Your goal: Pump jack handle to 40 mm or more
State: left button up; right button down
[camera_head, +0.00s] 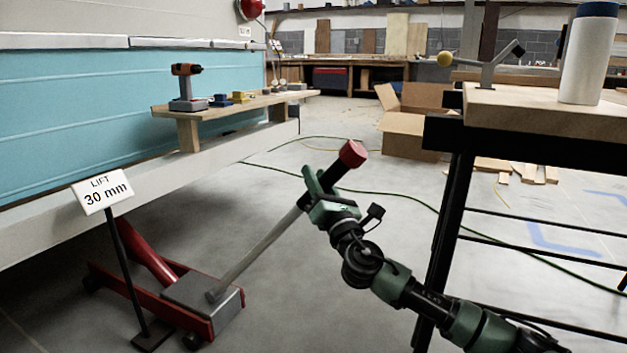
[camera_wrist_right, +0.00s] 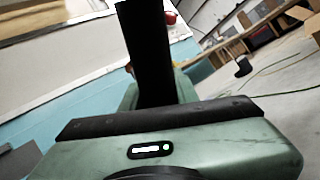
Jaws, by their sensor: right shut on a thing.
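The red jack (camera_head: 160,290) stands on the floor at the lower left, under the edge of the camper. Its grey handle (camera_head: 252,258) rises tilted to the right from a grey block and ends in a black grip with a red tip (camera_head: 352,153). My right gripper (camera_head: 318,192) is shut on the black grip, just below the red tip. In the right wrist view the dark grip (camera_wrist_right: 147,50) stands between the fingers. A sign (camera_head: 102,190) on a black post beside the jack reads "LIFT 30 mm". My left gripper is not in view.
The camper's white lower edge (camera_head: 150,195) is above the jack. A wooden bench (camera_head: 235,108) with a drill (camera_head: 187,88) stands behind. A black-legged table (camera_head: 540,112) with a white bottle (camera_head: 588,60) is at the right, close to my right arm. Open floor lies between.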

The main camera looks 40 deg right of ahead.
jog(key=shift+a+f, duration=0.1)
jog(key=shift+f, duration=0.45)
jog(key=c, duration=1.1)
grip_release()
jog(key=shift+s+d, duration=0.2)
jog(key=shift+o, duration=0.2)
jog(key=shift+s+d+r, duration=0.15)
jog(key=shift+s+d, duration=0.05)
jog(key=shift+s+a+f, duration=0.2)
jog(key=shift+s, duration=0.2)
jog(key=p+v, duration=0.2)
jog(key=v, duration=0.4)
jog(key=shift+s, duration=0.4)
jog(key=shift+f, duration=0.1)
